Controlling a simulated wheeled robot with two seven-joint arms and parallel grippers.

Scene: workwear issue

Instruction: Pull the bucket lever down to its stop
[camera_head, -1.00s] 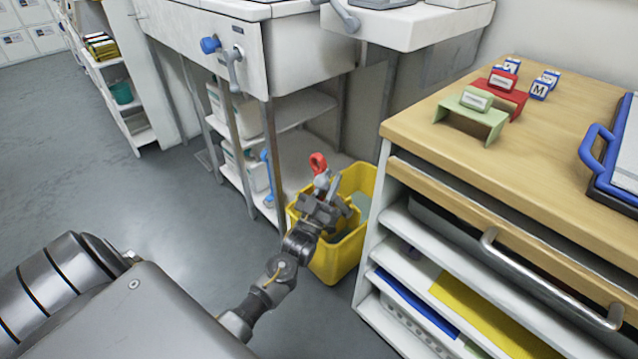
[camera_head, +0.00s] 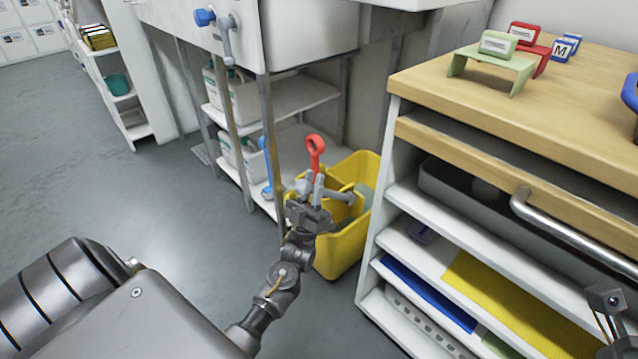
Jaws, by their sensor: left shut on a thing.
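The yellow bucket (camera_head: 342,257) stands on the floor between the sink unit and the wooden-topped cabinet. My left gripper (camera_head: 311,188) is at the bucket's near left rim, just below the red loop, and is shut on the lever. The fingers and wrist hide the lower part of the lever.
The cabinet (camera_head: 372,255) with open shelves stands close on the bucket's right. Its metal rail (camera_head: 565,232) sticks out in front. The sink unit's legs and shelf (camera_head: 290,104) are close behind on the left. The grey floor (camera_head: 190,215) at left is clear.

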